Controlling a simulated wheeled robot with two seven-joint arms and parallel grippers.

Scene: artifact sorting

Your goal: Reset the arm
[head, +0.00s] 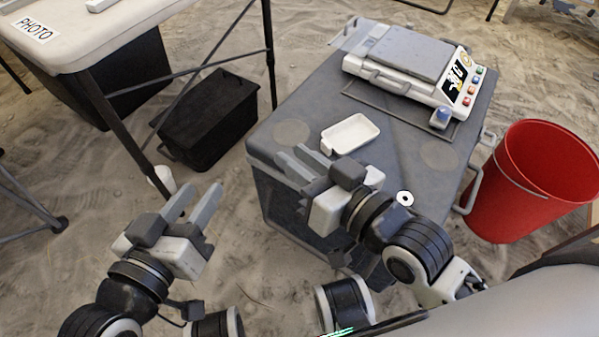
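My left gripper (193,202) is at the lower left, over the sandy ground, with its two fingers apart and nothing between them. My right gripper (291,163) is over the front left part of the grey case (400,150). Its fingers are apart with a narrow gap and no object shows between them. Its fingertips point to the upper left. A small white tray (350,134) lies on the case just beyond the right gripper, and the gripper partly covers the case's near edge.
A white scale (405,65) with coloured buttons sits at the back of the case. A red bucket (535,180) stands right. A table (90,30) with a PHOTO label and a black crate (208,118) are left.

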